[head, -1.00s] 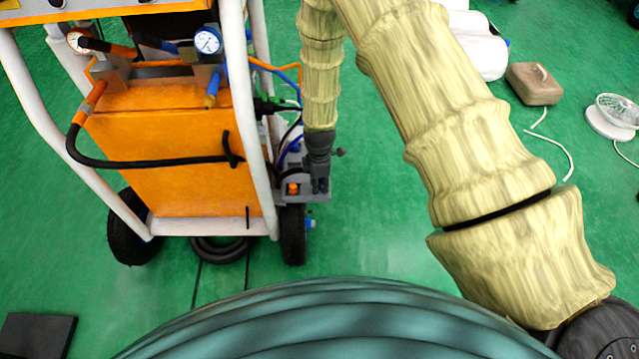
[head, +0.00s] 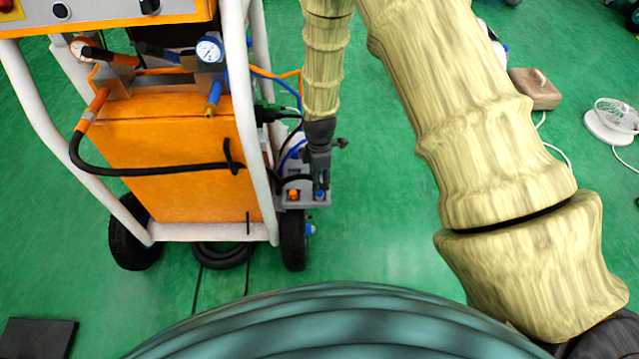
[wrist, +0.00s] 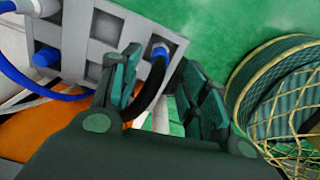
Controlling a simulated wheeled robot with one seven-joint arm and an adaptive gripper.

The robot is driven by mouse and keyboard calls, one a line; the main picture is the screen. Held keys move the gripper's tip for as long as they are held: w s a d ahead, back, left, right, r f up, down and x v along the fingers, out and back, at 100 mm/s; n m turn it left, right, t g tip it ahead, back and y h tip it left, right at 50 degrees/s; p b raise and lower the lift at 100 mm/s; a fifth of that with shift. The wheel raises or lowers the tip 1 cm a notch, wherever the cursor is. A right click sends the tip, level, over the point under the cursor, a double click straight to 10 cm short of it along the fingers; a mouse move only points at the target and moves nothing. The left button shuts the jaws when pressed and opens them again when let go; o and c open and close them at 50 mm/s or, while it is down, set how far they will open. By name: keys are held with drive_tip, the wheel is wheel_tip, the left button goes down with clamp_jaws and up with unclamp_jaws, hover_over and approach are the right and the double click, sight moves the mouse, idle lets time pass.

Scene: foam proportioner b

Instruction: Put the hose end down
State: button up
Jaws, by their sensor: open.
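The hose end is a short black hose with a blue collar (wrist: 158,52), seated in a hole of the grey holder block (wrist: 107,28) in the wrist view. My gripper (wrist: 165,92) is open, with a dark green finger on each side of the black hose. The fingers look apart from the hose; contact on the left side is hard to tell. In the head view my gripper (head: 318,172) hangs just above the holder block (head: 305,203) at the cart's right side. A blue spot (head: 320,194) shows in the block under it.
The orange cart (head: 165,190) with white tube frame, gauge (head: 209,50) and black wheels stands left of my gripper. Another blue fitting (wrist: 45,57) and hoses crowd the holder. A beige box (head: 535,88) and a small fan (head: 612,120) lie right. Green floor between is clear.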

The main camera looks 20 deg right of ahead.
wheel_tip(320, 180, up, 5)
drive_tip(key=s+d+f+m, duration=0.1)
drive_tip(key=s+f+m, duration=0.4)
drive_tip(key=s, duration=0.4)
drive_tip(key=s+d+f+m, duration=0.1)
drive_tip(key=s+f+m, duration=0.2)
drive_tip(key=s+f, duration=0.4)
drive_tip(key=s+d+f+m, duration=0.1)
drive_tip(key=s+m, duration=0.7)
drive_tip(key=s, duration=1.2)
drive_tip(key=shift+s+d+f+m+p, duration=0.2)
drive_tip(key=shift+d+m+p, duration=0.1)
drive_tip(key=shift+m, duration=0.1)
